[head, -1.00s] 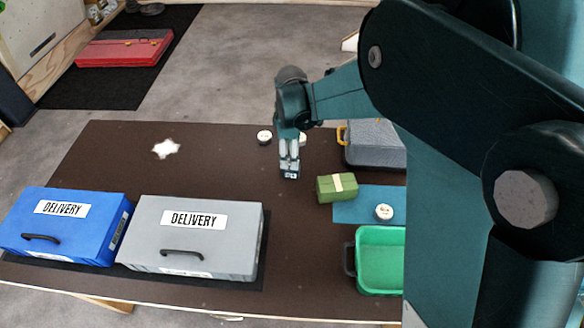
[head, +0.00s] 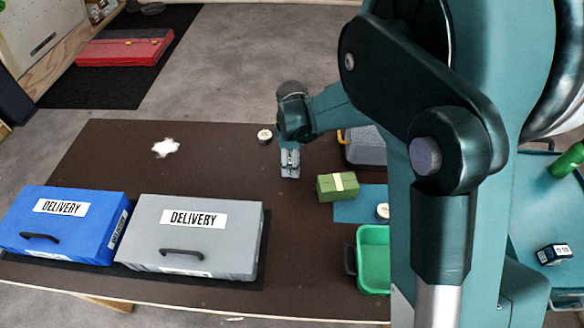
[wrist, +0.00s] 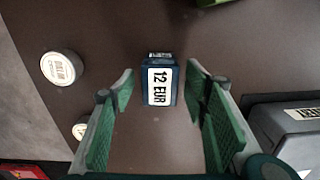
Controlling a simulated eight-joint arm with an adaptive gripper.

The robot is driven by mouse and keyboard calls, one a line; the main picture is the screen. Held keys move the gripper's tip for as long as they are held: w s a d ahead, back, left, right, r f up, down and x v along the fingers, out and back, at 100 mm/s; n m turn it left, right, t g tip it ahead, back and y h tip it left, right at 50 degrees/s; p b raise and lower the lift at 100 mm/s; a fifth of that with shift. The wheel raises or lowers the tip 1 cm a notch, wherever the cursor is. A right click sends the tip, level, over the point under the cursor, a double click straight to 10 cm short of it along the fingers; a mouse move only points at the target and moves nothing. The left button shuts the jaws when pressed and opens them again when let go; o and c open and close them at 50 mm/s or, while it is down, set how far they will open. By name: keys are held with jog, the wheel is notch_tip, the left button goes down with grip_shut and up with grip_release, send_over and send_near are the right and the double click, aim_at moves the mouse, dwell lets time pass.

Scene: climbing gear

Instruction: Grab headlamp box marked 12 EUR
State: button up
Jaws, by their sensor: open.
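The headlamp box (wrist: 160,84) is small and dark blue, with a white label that reads 12 EUR in the wrist view. It lies on the brown table top, in line with the gap between my fingers. My gripper (wrist: 160,90) is open, with one green-padded finger on each side of the box and a visible gap to both. In the head view my gripper (head: 290,173) points down at the table. The box is mostly hidden by the fingers there. I cannot tell how far the fingertips are above the table.
A grey case (head: 365,146), green block (head: 337,187) and green bin (head: 373,260) lie right. Blue (head: 66,225) and grey (head: 190,237) DELIVERY boxes stand in front.

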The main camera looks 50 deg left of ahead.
jog(key=shift+f, duration=1.2)
jog(key=shift+c, duration=0.2)
jog(key=c, duration=1)
